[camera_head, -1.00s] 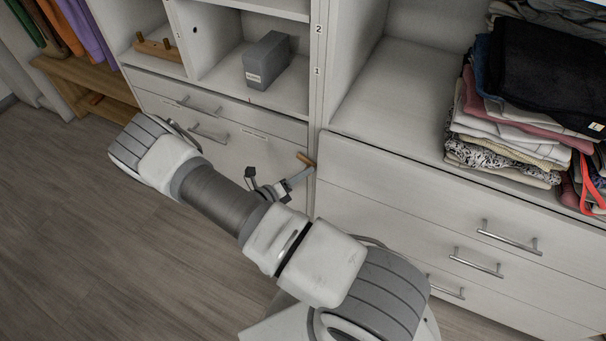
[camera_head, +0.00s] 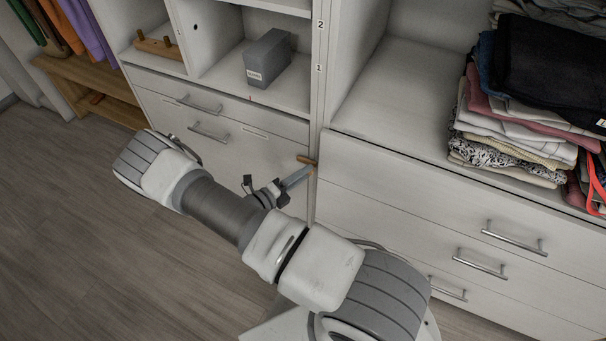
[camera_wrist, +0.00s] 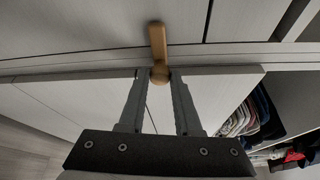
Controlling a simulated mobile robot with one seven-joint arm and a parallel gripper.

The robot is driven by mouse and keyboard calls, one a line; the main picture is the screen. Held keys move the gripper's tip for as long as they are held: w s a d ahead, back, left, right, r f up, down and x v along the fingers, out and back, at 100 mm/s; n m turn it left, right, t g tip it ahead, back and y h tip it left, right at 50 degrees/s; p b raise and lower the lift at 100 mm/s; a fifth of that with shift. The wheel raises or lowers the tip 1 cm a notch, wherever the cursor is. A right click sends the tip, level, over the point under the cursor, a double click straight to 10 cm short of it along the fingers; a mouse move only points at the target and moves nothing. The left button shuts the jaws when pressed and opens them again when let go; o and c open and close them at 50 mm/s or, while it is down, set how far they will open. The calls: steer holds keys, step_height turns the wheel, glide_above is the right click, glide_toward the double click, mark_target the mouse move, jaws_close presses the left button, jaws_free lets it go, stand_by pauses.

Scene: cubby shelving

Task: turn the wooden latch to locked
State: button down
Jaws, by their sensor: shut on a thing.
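The wooden latch (camera_head: 306,160) is a small tan bar on the cabinet front, beside the upright divider below the cubbies. It lies nearly level, tilted slightly down to the right. In the wrist view the latch (camera_wrist: 158,45) is a bar with a rounded end, and that end lies between my fingertips. My gripper (camera_wrist: 160,76) is shut on the rounded end, one finger on each side. In the head view my gripper (camera_head: 311,174) reaches up from the lower left, its tip just below the latch. Contact at the fingertips is too small to make out there.
White drawers with metal handles (camera_head: 512,238) are at the right, and a door with a handle (camera_head: 208,132) is at the left. A grey box (camera_head: 267,59) stands in a cubby. Folded clothes (camera_head: 520,110) are stacked at the right. The floor (camera_head: 60,230) at left is clear.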

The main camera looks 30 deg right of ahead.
steer(key=c, duration=0.6)
jaws_free()
steer(key=p+v, duration=0.2)
steer(key=v, duration=1.5)
steer(key=shift+a, duration=0.2)
